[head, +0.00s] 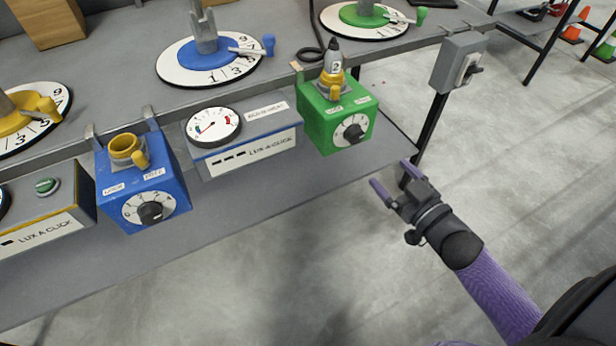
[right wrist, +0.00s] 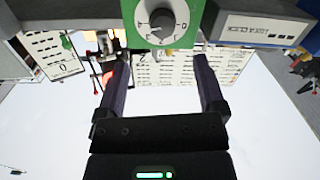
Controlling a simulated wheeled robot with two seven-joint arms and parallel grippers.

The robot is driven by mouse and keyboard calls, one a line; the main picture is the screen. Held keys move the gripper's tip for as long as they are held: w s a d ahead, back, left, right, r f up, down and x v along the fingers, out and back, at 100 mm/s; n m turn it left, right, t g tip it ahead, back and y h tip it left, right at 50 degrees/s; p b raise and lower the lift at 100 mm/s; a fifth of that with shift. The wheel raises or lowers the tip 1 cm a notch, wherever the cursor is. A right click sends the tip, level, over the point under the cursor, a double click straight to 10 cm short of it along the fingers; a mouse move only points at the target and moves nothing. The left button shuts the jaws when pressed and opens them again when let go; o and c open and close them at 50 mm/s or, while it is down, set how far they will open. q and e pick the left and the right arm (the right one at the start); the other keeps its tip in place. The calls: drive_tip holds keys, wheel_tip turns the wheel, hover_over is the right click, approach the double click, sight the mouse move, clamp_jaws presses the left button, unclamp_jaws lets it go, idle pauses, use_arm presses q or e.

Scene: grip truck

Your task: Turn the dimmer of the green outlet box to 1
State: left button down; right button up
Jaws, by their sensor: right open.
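The green outlet box (head: 330,118) hangs at the front edge of the bench in the head view. Its dimmer (head: 352,132) is a dark knob on a white round dial on the front face; I cannot read its setting. In the right wrist view the dimmer (right wrist: 162,22) shows ahead, beyond and between the open fingers (right wrist: 158,62). My left gripper is not in view.
A blue outlet box (head: 165,178) with a similar dial hangs to the left. A grey meter box (head: 250,150) sits between the two boxes. A grey switch box (head: 457,65) stands on a post to the right. The floor around my right gripper is clear.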

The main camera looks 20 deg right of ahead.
sight(358, 138)
drive_tip(key=shift+y, duration=0.4)
drive_tip(key=w+b, duration=0.1)
drive_tip(key=w, duration=0.2)
drive_tip(key=w+a+b, duration=0.1)
drive_tip(key=w, duration=0.2)
drive_tip(key=w+b, duration=0.1)
drive_tip(key=w, duration=0.2)
drive_tip(key=shift+w+a+r, duration=0.15)
drive_tip(key=shift+a+r, duration=0.05)
drive_tip(key=shift+r, duration=0.05)
drive_tip(key=shift+w+r+b, duration=0.1)
drive_tip(key=shift+w+b, duration=0.25)
drive_tip(key=shift+w, duration=0.1)
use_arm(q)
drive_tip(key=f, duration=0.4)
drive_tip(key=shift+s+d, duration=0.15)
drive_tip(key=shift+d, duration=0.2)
use_arm(e)
drive_tip(key=shift+c, duration=0.8)
clamp_jaws()
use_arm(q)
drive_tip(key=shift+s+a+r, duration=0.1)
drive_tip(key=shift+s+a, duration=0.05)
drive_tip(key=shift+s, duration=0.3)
